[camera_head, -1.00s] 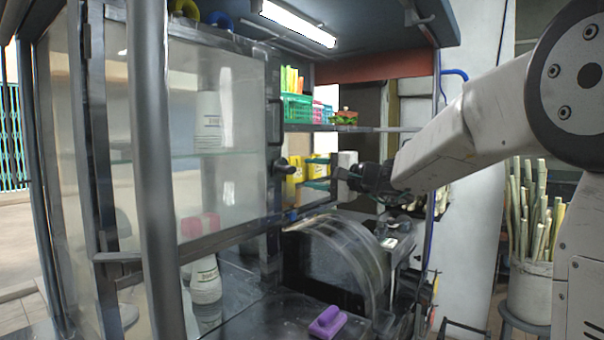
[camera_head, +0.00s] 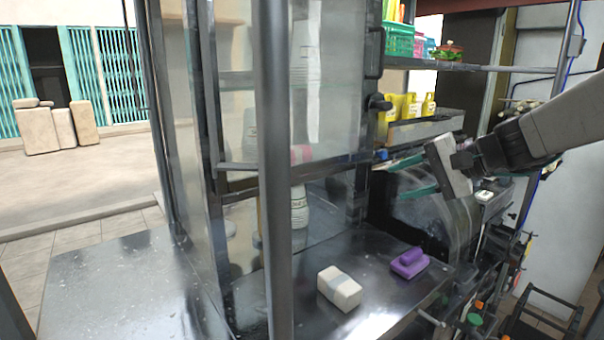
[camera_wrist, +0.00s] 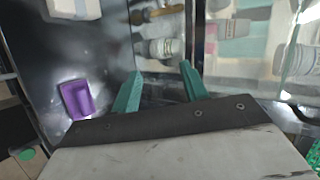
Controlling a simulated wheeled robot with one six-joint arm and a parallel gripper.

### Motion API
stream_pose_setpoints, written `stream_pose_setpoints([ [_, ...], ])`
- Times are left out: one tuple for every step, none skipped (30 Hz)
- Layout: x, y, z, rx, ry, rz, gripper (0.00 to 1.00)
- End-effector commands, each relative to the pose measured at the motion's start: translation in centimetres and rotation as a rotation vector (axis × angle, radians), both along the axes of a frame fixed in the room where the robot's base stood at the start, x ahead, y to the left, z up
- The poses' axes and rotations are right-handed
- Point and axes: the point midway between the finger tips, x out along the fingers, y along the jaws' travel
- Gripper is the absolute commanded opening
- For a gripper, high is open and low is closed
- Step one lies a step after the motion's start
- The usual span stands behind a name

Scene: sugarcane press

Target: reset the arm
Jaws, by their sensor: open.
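My gripper (camera_head: 392,182) is at the right of the head view, in front of the dark press machine and above the counter. Its two green fingers are apart and point left. In the wrist view my gripper (camera_wrist: 162,70) is open, with nothing between the fingertips. The arm reaches in from the right edge of the head view.
Yellow bottles (camera_head: 410,108) stand behind my gripper. A glass panel and a metal post (camera_head: 274,150) stand left.

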Motion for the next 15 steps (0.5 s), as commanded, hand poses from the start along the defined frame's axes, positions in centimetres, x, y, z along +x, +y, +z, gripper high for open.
stream_pose_setpoints([
  [-3.5,0.8,-1.5,-0.087,0.048,0.066,0.44],
  [-5.5,1.0,-2.4,-0.143,0.081,0.105,0.44],
  [-8.1,1.1,-3.7,-0.220,0.120,0.153,0.44],
  [-10.1,1.1,-4.5,-0.279,0.148,0.188,0.44],
  [-12.2,0.9,-5.4,-0.340,0.175,0.223,0.44],
  [-14.8,0.5,-6.4,-0.425,0.207,0.265,0.44],
  [-16.7,0.1,-7.2,-0.491,0.230,0.296,0.44],
  [-18.7,-0.4,-7.9,-0.558,0.250,0.326,0.44],
  [-21.0,-1.3,-8.7,-0.649,0.271,0.359,0.44],
  [-22.7,-2.0,-9.2,-0.715,0.283,0.384,0.44],
  [-24.1,-2.7,-9.7,-0.776,0.292,0.403,0.44],
  [-25.7,-3.5,-10.1,-0.850,0.296,0.425,0.44],
  [-26.7,-4.1,-10.3,-0.900,0.295,0.440,0.44],
  [-27.6,-4.6,-10.5,-0.942,0.292,0.453,0.44],
  [-28.5,-5.1,-10.6,-0.990,0.281,0.466,0.44],
])
